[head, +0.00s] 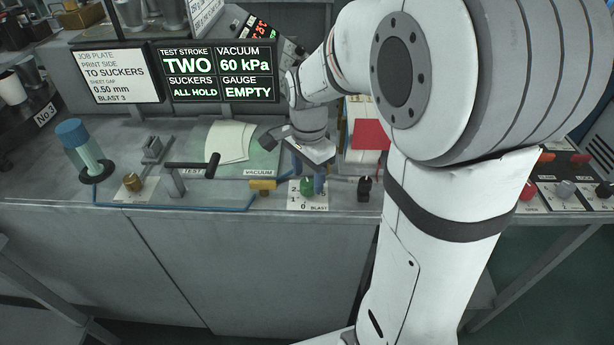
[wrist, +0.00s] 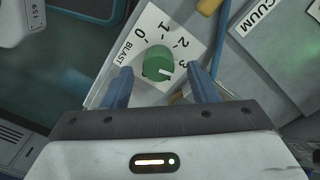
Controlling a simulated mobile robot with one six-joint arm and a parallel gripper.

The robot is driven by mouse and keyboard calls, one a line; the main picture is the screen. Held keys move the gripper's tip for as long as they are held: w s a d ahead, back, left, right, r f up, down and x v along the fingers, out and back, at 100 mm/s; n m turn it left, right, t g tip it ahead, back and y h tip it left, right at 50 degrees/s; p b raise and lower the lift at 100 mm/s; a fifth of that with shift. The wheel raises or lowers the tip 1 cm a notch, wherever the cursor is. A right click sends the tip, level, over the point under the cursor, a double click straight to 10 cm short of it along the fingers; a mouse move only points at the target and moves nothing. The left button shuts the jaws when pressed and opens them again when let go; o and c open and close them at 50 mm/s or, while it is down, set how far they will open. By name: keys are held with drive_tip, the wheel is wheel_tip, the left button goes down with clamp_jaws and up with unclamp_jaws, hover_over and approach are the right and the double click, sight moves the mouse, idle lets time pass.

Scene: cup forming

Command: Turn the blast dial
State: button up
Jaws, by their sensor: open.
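The green blast dial (wrist: 157,62) sits on a white plate (wrist: 147,27) marked 0, 1, 2, 3 and BLAST. Its white pointer mark faces toward the 3, which is partly hidden by a finger. In the head view the dial (head: 306,187) is at the front edge of the bench, partly covered by my gripper. My gripper (wrist: 160,76) is open, with one blue finger on each side of the dial. I cannot tell whether the fingers touch it. The job plate sign (head: 114,76) reads BLAST 3.
A yellow knob (head: 263,185) and black lever (head: 196,163) stand left of the dial. A small black switch (head: 364,188) stands right of it. A screen (head: 217,72) reads TWO, 60 kPa, ALL HOLD, EMPTY. White sheets (head: 229,141) lie behind.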

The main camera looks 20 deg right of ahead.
sight(308, 182)
wheel_tip(308, 182, up, 6)
drive_tip(key=shift+r, duration=0.25)
idle(0.4)
drive_tip(key=s+f+n+t, duration=0.2)
drive_tip(key=s+n, duration=1.1)
drive_tip(key=s, duration=0.1)
drive_tip(key=shift+s+a+t, duration=0.15)
drive_tip(key=shift+t, duration=0.25)
